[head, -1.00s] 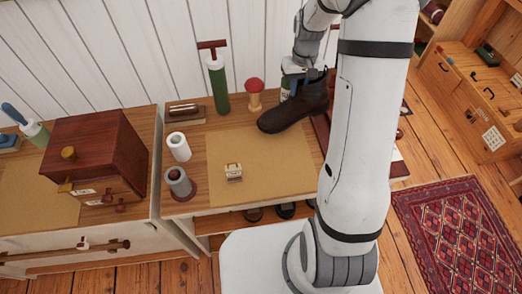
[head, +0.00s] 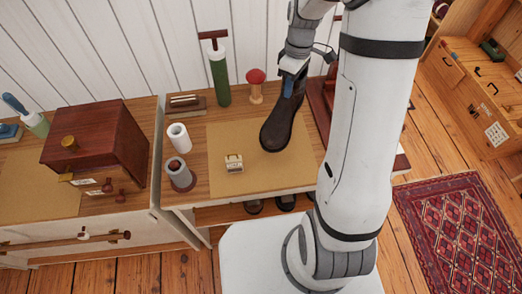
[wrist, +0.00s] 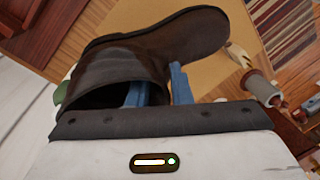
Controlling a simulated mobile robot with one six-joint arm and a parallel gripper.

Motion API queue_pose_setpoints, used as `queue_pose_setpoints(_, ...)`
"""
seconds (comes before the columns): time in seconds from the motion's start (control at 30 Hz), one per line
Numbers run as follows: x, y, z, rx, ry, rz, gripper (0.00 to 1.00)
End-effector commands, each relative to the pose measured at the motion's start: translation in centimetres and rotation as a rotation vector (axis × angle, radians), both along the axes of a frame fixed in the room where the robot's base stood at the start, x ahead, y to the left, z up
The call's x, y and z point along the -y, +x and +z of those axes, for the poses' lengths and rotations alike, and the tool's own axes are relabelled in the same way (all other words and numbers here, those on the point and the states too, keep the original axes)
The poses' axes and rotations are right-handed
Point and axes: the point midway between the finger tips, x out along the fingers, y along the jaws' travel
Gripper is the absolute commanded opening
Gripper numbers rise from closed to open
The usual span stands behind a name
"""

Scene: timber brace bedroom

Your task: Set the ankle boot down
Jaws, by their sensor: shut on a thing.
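The dark brown ankle boot (head: 279,126) is over the tan mat (head: 227,140) on the workbench, its toe pointing toward the front of the bench. My gripper (head: 291,88) is shut on the boot's shaft near its top opening. In the wrist view the boot (wrist: 155,50) lies across the picture, with one blue finger inside the opening and the other outside the shaft. Whether the sole touches the mat cannot be told.
A white roll (head: 179,138), a grey spool (head: 180,176), a green cylinder (head: 219,80) and a red-topped wooden stand (head: 256,86) stand around the mat. The mat's front middle is clear.

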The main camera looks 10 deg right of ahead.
Motion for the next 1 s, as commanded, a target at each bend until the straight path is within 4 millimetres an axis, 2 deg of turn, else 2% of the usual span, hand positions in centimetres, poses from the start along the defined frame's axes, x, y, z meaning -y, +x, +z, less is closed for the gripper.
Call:
queue_pose_setpoints(0.2, -1.7, -2.2, 1.1, -0.051, 0.024, 0.395, 0.00)
queue_pose_setpoints(0.43, -2.5, -3.4, 1.5, -0.085, 0.030, 0.606, 0.00)
queue_pose_setpoints(0.53, -2.5, -3.6, 0.3, -0.094, 0.031, 0.628, 0.00)
queue_pose_setpoints(0.7, -2.5, -3.6, -2.7, -0.094, 0.031, 0.628, 0.00)
queue_pose_setpoints(1.0, -2.4, -3.6, -6.0, -0.093, 0.032, 0.626, 0.00)
